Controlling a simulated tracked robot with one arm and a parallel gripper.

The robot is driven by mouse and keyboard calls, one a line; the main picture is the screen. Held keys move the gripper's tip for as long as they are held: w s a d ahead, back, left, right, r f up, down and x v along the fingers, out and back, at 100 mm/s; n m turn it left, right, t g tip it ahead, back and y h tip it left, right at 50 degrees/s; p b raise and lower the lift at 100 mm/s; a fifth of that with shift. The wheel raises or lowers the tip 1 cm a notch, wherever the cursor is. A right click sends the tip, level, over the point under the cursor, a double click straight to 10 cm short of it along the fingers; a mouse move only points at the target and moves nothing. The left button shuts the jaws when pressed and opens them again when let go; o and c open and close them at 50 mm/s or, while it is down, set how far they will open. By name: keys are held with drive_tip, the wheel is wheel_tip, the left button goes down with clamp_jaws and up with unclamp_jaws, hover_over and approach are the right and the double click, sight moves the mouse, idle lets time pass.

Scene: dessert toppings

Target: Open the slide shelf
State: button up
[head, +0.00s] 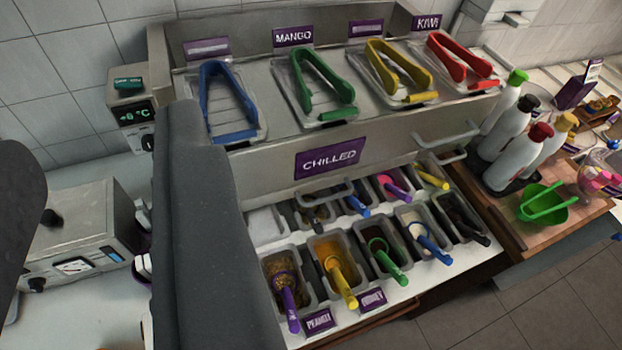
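The chilled unit, with a purple CHILLED sign (330,158), stands in the middle. Two pale bar handles show at its lower section: a left handle (325,192) and a right handle (446,134). They may belong to the slide shelf, but I cannot tell its exact outline. Below them sit several grey topping tubs with coloured scoops. My gripper (100,135) shows as two dark fingers, wide apart, with nothing between them. The right finger hides the unit's left part. The handles are to the right of the gripper, and it touches neither.
Tongs in blue, green, yellow and red (456,62) lie on lidded trays above. A metal appliance (85,232) stands at left, behind the gripper gap. Tiled floor (550,315) is clear at lower right.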

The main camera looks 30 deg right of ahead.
drive_tip(key=shift+d, duration=0.3)
drive_tip(key=shift+w, duration=0.1)
drive_tip(key=w+a+f+m+t+y+b, duration=0.1)
drive_tip(key=w+f+m+t+b, duration=0.3)
drive_tip(key=w+f+m+b, duration=0.45)
drive_tip(key=m+g+h+b, duration=0.1)
drive_tip(key=m+h+b, duration=0.3)
drive_tip(key=m+h, duration=0.75)
approach(326, 198)
drive_tip(key=w+a+r+m+y, duration=0.1)
drive_tip(key=a+r, duration=0.3)
drive_tip(key=r, duration=0.3)
drive_tip(key=w+a+r+m+y, duration=0.1)
drive_tip(key=w+a+r, duration=0.1)
drive_tip(key=a+r, duration=0.4)
drive_tip(key=s+d+f+m+g+h+b, duration=0.2)
drive_tip(key=d+f+m+h, duration=0.1)
drive_tip(key=f, duration=0.3)
drive_tip(key=s+d+f+m+g+h+b, duration=0.1)
drive_tip(key=s+d+f+m+g+h, duration=0.15)
drive_tip(key=f, duration=0.45)
drive_tip(key=shift+m, duration=0.45)
drive_tip(key=b+x, duration=0.2)
drive_tip(key=x, duration=1.2)
drive_tip(key=shift+w+a, duration=0.15)
drive_tip(key=shift+a, duration=0.1)
